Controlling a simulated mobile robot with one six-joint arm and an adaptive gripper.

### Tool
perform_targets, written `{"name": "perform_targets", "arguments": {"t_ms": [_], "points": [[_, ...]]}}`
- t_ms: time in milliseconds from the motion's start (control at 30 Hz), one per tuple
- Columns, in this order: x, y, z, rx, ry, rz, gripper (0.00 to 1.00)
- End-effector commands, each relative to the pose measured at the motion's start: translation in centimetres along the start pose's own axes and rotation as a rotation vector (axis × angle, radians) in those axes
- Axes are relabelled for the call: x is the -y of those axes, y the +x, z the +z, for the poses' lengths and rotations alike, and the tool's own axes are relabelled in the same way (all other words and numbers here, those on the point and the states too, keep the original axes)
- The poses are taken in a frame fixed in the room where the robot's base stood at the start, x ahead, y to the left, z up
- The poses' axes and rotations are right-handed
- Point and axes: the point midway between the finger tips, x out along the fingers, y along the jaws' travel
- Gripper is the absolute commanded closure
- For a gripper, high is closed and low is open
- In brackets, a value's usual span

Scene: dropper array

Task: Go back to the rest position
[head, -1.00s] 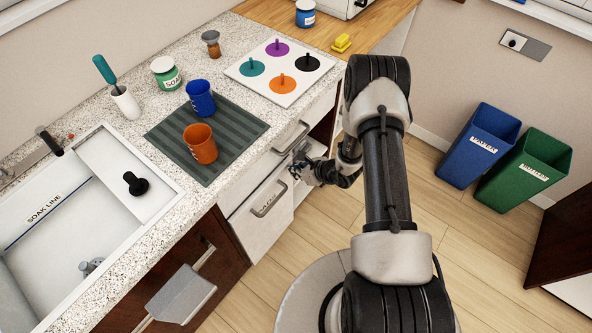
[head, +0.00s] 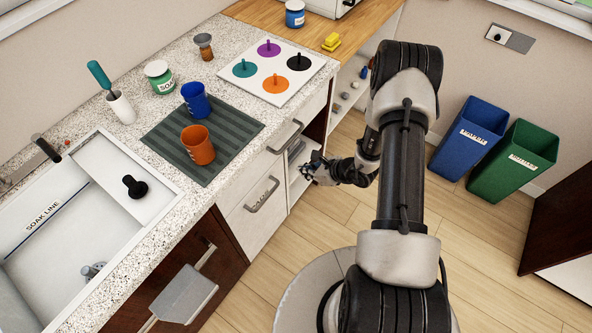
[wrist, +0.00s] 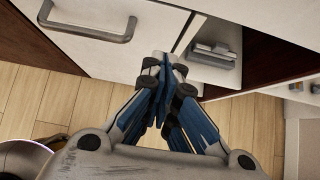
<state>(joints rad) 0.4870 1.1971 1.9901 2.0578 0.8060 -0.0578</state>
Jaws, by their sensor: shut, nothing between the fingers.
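My gripper (head: 307,171) is beside the front of the counter, below its top and close to the open shelf next to the white drawers. In the wrist view my gripper (wrist: 166,66) has its blue fingers together and empty. Behind the fingertips stand a white drawer front (wrist: 110,38) with a metal handle (wrist: 92,24) and an open compartment (wrist: 222,62) with a grey item (wrist: 214,54) in it. My arm is bent, with its elbow raised at the right of the drawers.
On the counter are an orange cup (head: 198,146) and a blue cup (head: 195,100) on a grey mat (head: 236,128), and a white board (head: 312,73) with coloured discs. A blue bin (head: 468,140) and a green bin (head: 513,160) stand at the right. Floor between is clear.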

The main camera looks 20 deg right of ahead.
Motion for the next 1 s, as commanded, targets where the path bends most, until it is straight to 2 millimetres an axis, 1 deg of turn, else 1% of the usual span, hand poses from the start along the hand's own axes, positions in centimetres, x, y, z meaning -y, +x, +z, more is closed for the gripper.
{"name": "perform_targets", "arguments": {"t_ms": [33,100,200,333,567,633,667,767,800,867,900,967,1000], "points": [[0.1,-1.3,0.1,0.0,0.003,-0.002,1.0],[0.0,-2.4,0.1,0.0,0.001,-0.002,1.0],[0.0,-3.4,0.1,0.0,0.001,-0.001,1.0],[-0.1,-4.0,0.0,0.0,0.0,0.001,1.0],[-0.1,-4.1,0.0,0.0,-0.001,0.001,1.0],[0.0,-4.3,0.6,0.006,-0.018,0.005,1.0],[-0.1,-4.5,1.1,0.011,-0.035,0.01,1.0],[-0.4,-5.7,4.6,0.041,-0.143,0.042,1.0],[-0.8,-6.5,6.6,0.057,-0.208,0.063,1.0],[-1.7,-8.0,9.9,0.083,-0.326,0.1,1.0],[-2.7,-9.2,12.1,0.098,-0.412,0.129,1.0],[-4.3,-11.0,15.0,0.117,-0.544,0.172,1.0],[-5.4,-12.3,16.7,0.127,-0.63,0.2,1.0]]}}
